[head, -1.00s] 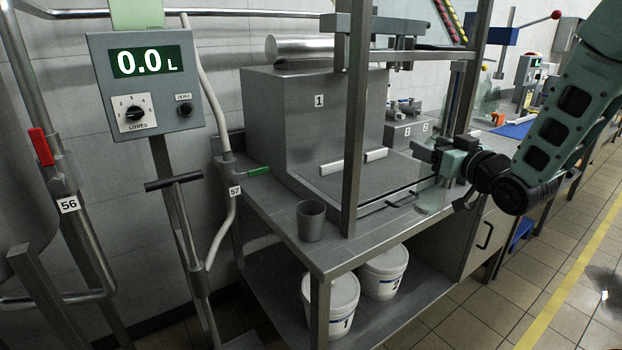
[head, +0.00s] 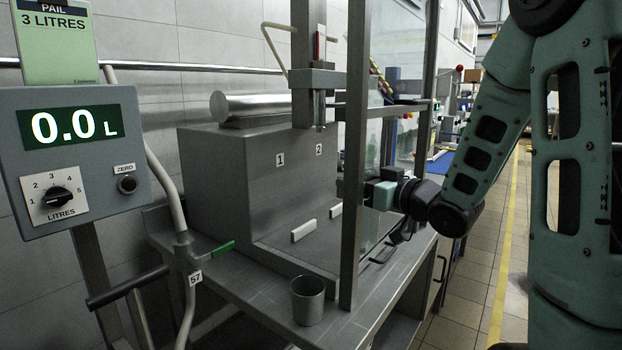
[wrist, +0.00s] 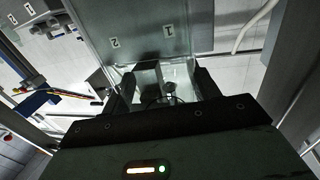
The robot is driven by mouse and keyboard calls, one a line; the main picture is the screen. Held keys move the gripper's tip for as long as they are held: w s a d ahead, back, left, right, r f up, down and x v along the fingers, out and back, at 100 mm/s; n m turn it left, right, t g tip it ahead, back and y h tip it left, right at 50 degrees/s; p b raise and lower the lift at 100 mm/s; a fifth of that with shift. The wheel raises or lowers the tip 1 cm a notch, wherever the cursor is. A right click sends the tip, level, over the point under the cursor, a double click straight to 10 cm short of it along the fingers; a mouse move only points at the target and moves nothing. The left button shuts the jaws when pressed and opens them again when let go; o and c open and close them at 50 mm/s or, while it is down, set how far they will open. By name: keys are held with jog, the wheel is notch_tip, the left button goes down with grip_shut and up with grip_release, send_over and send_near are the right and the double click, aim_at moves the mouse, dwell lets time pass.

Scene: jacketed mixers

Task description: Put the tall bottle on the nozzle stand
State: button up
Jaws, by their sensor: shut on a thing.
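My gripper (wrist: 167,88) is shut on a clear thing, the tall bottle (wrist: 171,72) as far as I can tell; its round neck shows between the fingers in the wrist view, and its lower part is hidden. In the head view my gripper (head: 370,195) is partly behind a steel post, at the right side of the nozzle stand (head: 255,185). The stand is a grey steel box marked 1 and 2, with white stop bars (head: 304,231) at its front. A nozzle (head: 320,110) hangs above it near mark 2. The bottle is apart from the stop bars.
A steel post (head: 354,150) stands in front of the stand, near my gripper. A grey metal cup (head: 307,300) sits on the bench front. A panel reading 0.0 L (head: 75,150) and a green-handled valve (head: 222,248) are at left. The tiled aisle (head: 490,270) is clear.

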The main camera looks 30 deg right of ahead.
jog(key=w+a+f+p, duration=0.1)
jog(key=w+p, duration=0.2)
jog(key=w, duration=0.4)
jog(key=w+a+f+p, duration=0.1)
jog(key=w+f+p, duration=0.1)
jog(key=w, duration=0.5)
jog(key=shift+w+f+p, duration=0.25)
jog(key=shift+w+p, duration=0.05)
jog(key=shift+p, duration=0.35)
jog(key=shift+a, duration=0.1)
jog(key=shift+f+b, duration=0.25)
jog(key=shift+b, duration=0.05)
jog(key=o, duration=1.6)
jog(key=shift+c, duration=0.2)
jog(key=shift+r, duration=0.2)
